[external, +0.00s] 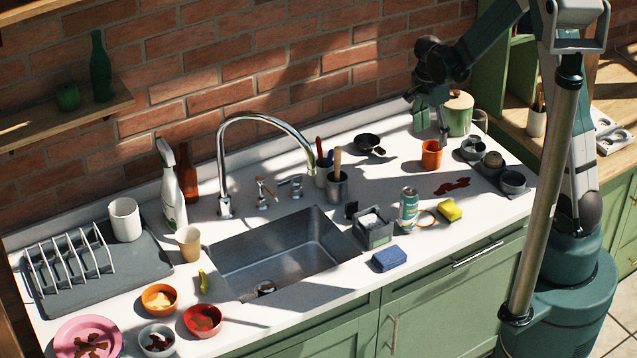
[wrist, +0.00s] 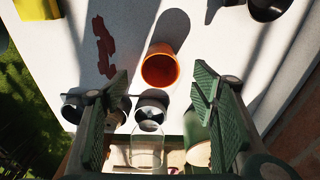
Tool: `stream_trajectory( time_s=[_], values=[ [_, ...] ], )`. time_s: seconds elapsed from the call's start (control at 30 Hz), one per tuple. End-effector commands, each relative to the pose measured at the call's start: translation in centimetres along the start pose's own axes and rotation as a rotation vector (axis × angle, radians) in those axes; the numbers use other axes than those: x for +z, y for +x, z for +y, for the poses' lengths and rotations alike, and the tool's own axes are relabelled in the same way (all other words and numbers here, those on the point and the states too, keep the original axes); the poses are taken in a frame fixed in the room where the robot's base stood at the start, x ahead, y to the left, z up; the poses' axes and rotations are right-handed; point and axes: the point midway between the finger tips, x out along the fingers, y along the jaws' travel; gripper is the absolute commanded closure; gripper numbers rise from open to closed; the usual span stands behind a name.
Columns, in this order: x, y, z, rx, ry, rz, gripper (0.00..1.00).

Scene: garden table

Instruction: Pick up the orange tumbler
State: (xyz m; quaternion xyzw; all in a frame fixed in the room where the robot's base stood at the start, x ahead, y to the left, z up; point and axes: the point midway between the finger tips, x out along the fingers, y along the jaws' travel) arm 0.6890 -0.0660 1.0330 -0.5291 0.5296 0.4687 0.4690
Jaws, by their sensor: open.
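The orange tumbler (external: 432,157) stands upright on the white counter, right of the sink. In the wrist view its open mouth (wrist: 161,69) shows between and beyond my two fingertips. My gripper (external: 434,128) is above the tumbler, with its fingers pointing down. One finger overlaps the tumbler's edge in the external view; I cannot tell whether they touch. In the wrist view my gripper (wrist: 160,82) has its green padded fingers wide apart and nothing between them.
A green canister (external: 459,112) stands close behind the tumbler. A dark tray with small cups (external: 512,182) is to its right. A red stain (external: 452,187), yellow sponge (external: 450,211) and can (external: 408,210) are in front. A black pan (external: 367,143) is left.

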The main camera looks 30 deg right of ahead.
Motion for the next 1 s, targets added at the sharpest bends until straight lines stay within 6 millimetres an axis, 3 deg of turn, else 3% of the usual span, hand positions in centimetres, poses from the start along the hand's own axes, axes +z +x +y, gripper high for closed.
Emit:
stream_trajectory(
  time_s=[0.6,1.0],
  values=[
    [0.0,2.5,0.0,0.0,0.0,0.0,0.43],
    [0.0,2.6,0.0,0.0,-0.001,0.0,0.43]
  ],
)
